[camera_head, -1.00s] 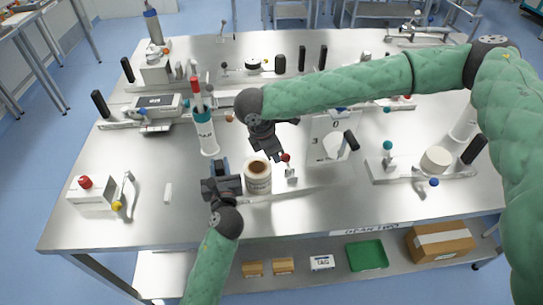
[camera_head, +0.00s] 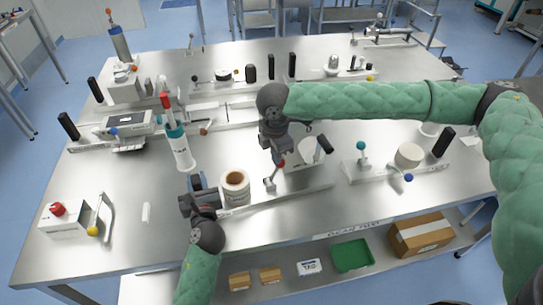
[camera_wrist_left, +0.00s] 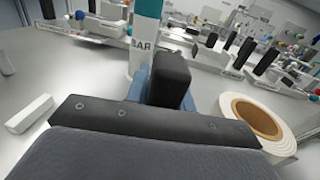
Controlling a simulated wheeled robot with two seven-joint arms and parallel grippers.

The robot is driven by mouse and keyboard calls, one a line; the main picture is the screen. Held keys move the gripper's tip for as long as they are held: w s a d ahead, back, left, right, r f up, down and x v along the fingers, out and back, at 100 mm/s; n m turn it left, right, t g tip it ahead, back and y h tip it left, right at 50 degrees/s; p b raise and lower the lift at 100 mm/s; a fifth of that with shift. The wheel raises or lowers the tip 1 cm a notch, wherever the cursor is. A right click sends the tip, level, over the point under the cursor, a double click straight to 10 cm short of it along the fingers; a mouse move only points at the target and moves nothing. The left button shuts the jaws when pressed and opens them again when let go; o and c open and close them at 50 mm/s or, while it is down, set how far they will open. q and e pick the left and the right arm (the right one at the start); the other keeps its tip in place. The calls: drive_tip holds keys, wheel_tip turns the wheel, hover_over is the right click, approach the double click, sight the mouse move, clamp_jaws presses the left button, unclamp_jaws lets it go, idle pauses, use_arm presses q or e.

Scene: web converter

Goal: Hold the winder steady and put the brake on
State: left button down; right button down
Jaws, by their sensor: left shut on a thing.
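The winder carries a cream roll with a brown core (camera_head: 235,186), at the near middle of the table. It also shows at right in the left wrist view (camera_wrist_left: 255,118). My left gripper (camera_head: 197,184) is left of the roll, shut on a black upright grip (camera_wrist_left: 171,78) that stands between blue parts in the wrist view. A small lever with a red knob (camera_head: 281,163), apparently the brake, stands right of the roll. My right gripper (camera_head: 283,147) points down just above the knob. Its fingertips are small and partly hidden, so contact and opening are unclear.
A white teal-capped cylinder with a red tip (camera_head: 180,148) stands behind my left gripper. A white box with a red button (camera_head: 62,216) is at left. A teal-knobbed lever unit (camera_head: 361,160) stands at right.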

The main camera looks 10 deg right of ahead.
use_arm(q)
drive_tip(key=shift+s+a+f, duration=0.1)
drive_tip(key=shift+s+f, duration=0.05)
drive_tip(key=shift+f, duration=0.6)
use_arm(e)
drive_tip(key=shift+d+f, duration=0.45)
drive_tip(key=shift+d, duration=0.05)
wheel_tip(320, 180, up, 12)
drive_tip(key=s, duration=0.1)
drive_tip(key=shift+r, duration=0.25)
use_arm(q)
drive_tip(key=shift+r+p, duration=0.55)
drive_tip(key=shift+p, duration=0.1)
use_arm(e)
drive_tip(key=shift+r, duration=0.6)
use_arm(q)
drive_tip(key=c, duration=1.3)
unclamp_jaws()
drive_tip(key=shift+c, duration=0.2)
drive_tip(key=shift+o, duration=1.1)
drive_tip(key=shift+w+r, duration=0.1)
drive_tip(key=shift+w, duration=0.15)
use_arm(e)
drive_tip(key=shift+w, duration=0.1)
